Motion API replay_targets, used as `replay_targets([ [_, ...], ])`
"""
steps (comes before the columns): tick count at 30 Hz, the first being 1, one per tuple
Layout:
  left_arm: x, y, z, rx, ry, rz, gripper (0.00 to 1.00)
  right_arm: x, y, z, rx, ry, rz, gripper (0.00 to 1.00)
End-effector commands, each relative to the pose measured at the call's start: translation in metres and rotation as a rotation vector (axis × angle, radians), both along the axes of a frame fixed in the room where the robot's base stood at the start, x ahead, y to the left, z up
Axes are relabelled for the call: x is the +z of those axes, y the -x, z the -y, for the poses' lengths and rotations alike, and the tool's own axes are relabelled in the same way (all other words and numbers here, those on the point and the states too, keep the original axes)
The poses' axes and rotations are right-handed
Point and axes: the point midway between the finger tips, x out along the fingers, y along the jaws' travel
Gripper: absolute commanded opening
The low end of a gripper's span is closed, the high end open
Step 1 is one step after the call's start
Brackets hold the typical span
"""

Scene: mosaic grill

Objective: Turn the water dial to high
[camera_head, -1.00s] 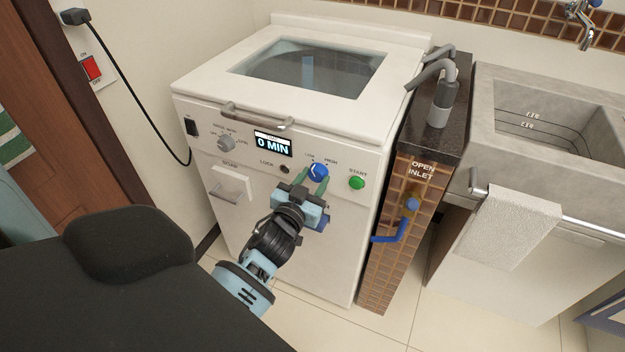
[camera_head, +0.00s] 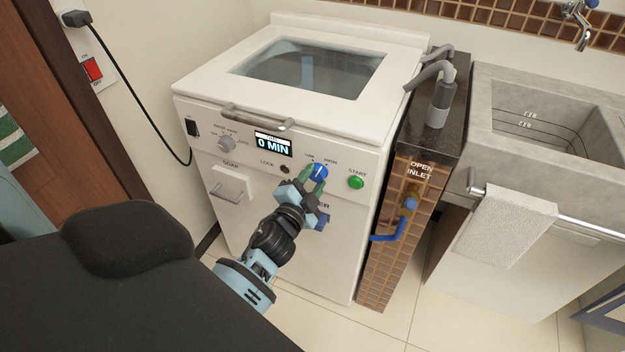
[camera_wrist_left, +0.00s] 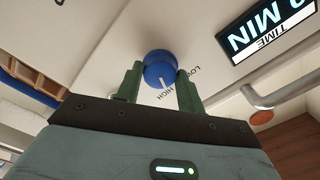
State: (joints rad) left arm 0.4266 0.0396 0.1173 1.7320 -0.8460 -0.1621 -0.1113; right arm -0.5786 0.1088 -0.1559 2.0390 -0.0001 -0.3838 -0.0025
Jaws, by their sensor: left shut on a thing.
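The blue water dial (camera_head: 320,171) is on the front panel of the white washing machine (camera_head: 290,250), under the LOW and HIGH labels. My left gripper (camera_head: 314,181) is shut on the dial from the front, with its green fingers on either side of it. In the left wrist view the dial (camera_wrist_left: 160,66) sits between the fingertips. There its white pointer line points toward the HIGH label (camera_wrist_left: 172,95), away from LOW. My right gripper is not in view.
The green START button (camera_head: 356,183) is right of the dial. The LOCK button (camera_head: 285,169), the 0 MIN display (camera_head: 273,145) and a grey dial (camera_head: 227,144) are to the left. A tiled inlet pillar (camera_head: 390,250) stands beside the machine.

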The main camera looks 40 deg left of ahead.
Motion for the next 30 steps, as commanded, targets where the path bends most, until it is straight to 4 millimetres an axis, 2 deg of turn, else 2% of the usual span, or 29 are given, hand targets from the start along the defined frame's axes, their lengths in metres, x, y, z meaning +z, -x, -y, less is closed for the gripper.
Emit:
replay_targets([
  [12, -0.0004, 0.0001, 0.0004, -0.001, -0.200, -0.048, 0.15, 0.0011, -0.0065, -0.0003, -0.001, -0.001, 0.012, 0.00],
  [30, -0.0004, 0.0002, 0.0001, -0.001, -0.236, -0.058, 0.15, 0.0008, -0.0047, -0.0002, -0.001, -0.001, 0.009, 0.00],
])
